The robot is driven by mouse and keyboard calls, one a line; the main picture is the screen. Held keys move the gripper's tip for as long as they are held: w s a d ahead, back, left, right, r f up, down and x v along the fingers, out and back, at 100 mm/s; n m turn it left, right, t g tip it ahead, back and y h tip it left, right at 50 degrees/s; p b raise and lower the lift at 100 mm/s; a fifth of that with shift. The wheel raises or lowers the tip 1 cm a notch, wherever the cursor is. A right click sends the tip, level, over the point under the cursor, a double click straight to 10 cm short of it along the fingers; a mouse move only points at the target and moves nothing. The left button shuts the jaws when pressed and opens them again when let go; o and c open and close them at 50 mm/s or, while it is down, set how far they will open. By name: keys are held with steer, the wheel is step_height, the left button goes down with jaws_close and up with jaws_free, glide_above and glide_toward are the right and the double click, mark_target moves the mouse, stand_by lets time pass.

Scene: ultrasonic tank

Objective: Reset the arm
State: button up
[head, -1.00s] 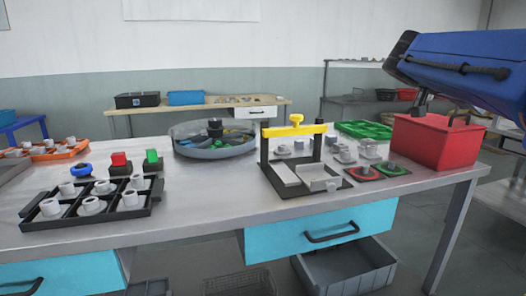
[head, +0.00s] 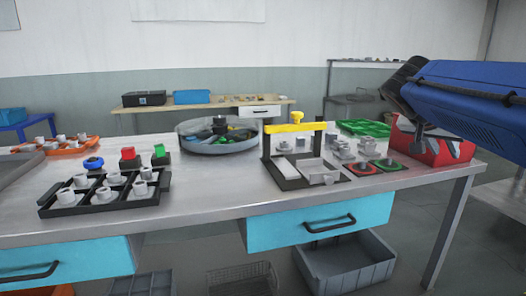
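My blue arm reaches in from the right edge of the head view. My gripper (head: 436,142) is at its lower end, in front of the red bin (head: 465,153) at the right end of the bench. The arm and gripper hide much of the bin. Grey finger parts show against the red wall, but their gap and anything between them cannot be made out.
The steel bench (head: 215,185) holds a black tray of white parts (head: 62,211), a round grey tank (head: 217,148), a yellow-topped press frame (head: 295,127), red and green round pads and a green tray (head: 368,128). Bare bench lies between black tray and press.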

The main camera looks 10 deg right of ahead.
steer(key=s+a+f+n+y, duration=0.3)
steer(key=a+f+n, duration=0.1)
steer(key=a+f, duration=0.4)
steer(key=s+a+f+n+t+y, duration=0.1)
steer(key=s+a+f+n+y, duration=0.2)
steer(key=a+f, duration=0.6)
steer(key=s+a+f+n+y, duration=0.4)
steer(key=s+a+f+n, duration=0.1)
steer(key=a+f, duration=0.4)
steer(key=shift+a+f+n+t, duration=0.25)
steer(key=shift+f+n+t, duration=0.05)
steer(key=shift+f+n, duration=0.15)
steer(key=shift+s, duration=0.1)
